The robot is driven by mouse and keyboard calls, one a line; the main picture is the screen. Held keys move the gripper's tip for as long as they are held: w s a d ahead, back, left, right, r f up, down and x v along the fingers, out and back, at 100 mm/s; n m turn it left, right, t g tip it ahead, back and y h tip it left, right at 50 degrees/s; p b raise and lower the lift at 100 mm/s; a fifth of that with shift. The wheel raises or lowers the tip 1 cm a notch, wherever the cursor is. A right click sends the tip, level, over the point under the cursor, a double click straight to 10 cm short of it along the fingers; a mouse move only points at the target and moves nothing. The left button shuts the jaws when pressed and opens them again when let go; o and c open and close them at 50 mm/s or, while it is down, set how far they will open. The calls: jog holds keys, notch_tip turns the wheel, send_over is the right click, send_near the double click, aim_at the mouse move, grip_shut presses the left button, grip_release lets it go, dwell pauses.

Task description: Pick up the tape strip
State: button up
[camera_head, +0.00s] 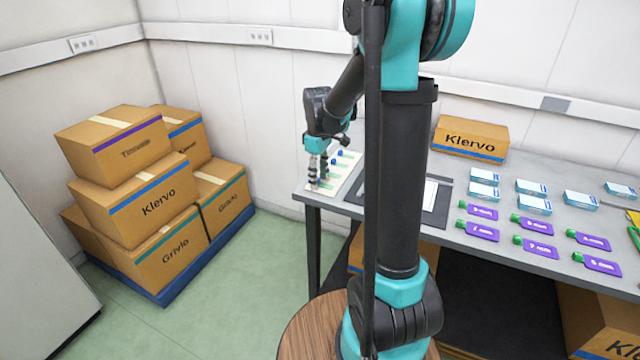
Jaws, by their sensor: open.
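My gripper (319,176) is over the left end of the grey table, pointing down, its fingers apart. It is at a white card or sheet (347,178) bearing pale green strips (326,184) and small blue pieces (338,153). One of the green strips looks like the tape strip, but it is too small to be sure. The fingertips are low over the card's near left part. I cannot tell whether they touch it. Nothing shows between the fingers. My arm hides part of the table right of the card.
A dark board with a white sheet (430,194) lies right of the card. Several purple-labelled pieces with green caps (534,247) and white-blue boxes (533,205) lie further right. A Klervo carton (470,139) stands at the back. Stacked cartons (150,205) stand on the floor at left.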

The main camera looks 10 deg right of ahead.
jog(key=c, duration=0.8)
